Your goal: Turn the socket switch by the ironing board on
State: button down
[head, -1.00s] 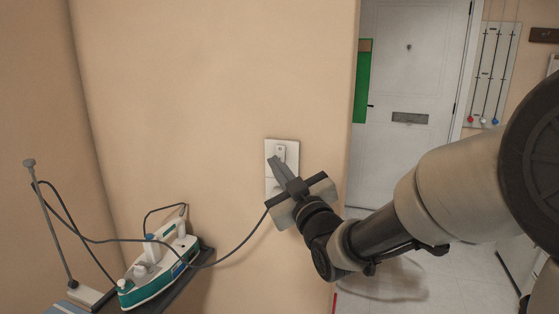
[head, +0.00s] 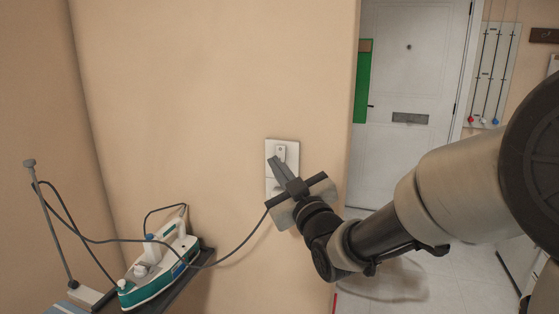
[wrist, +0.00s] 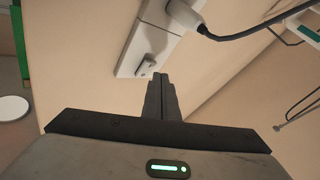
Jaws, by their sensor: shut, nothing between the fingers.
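The white socket plate (head: 282,146) is on the beige wall, right of the iron. Its small switch (head: 281,152) shows near the top of the plate, just above my fingertips. In the wrist view the switch (wrist: 150,60) sticks out from the plate (wrist: 137,43), just beyond my fingers. A plug (wrist: 187,14) with a dark cord sits in the other part of the plate. My gripper (head: 273,160) is shut and empty, its fingertips close to the switch. I cannot tell whether they touch it. My gripper hides the lower part of the plate in the head view.
The iron (head: 152,275) rests on the dark end of the ironing board (head: 190,280) at lower left. Its cord (head: 240,243) runs to the plug behind my gripper. A wall edge and a white door (head: 415,60) lie to the right. The wall above the socket is clear.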

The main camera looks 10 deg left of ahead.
jog(key=shift+w, duration=0.15)
dwell(0.5)
jog(key=shift+w+b, duration=0.3)
jog(key=shift+b, duration=0.25)
jog(key=shift+w+f, duration=0.1)
jog(key=shift+w, duration=0.2)
dwell(0.6)
jog(key=shift+s+b, duration=0.6)
jog(key=shift+s, duration=0.15)
jog(key=shift+s, duration=0.1)
jog(key=s, duration=0.1)
jog(key=s+b, duration=0.1)
jog(key=s, duration=0.2)
jog(key=shift+s+a+r, duration=0.2)
jog(key=shift+s+r, duration=0.2)
jog(key=shift+b, duration=0.3)
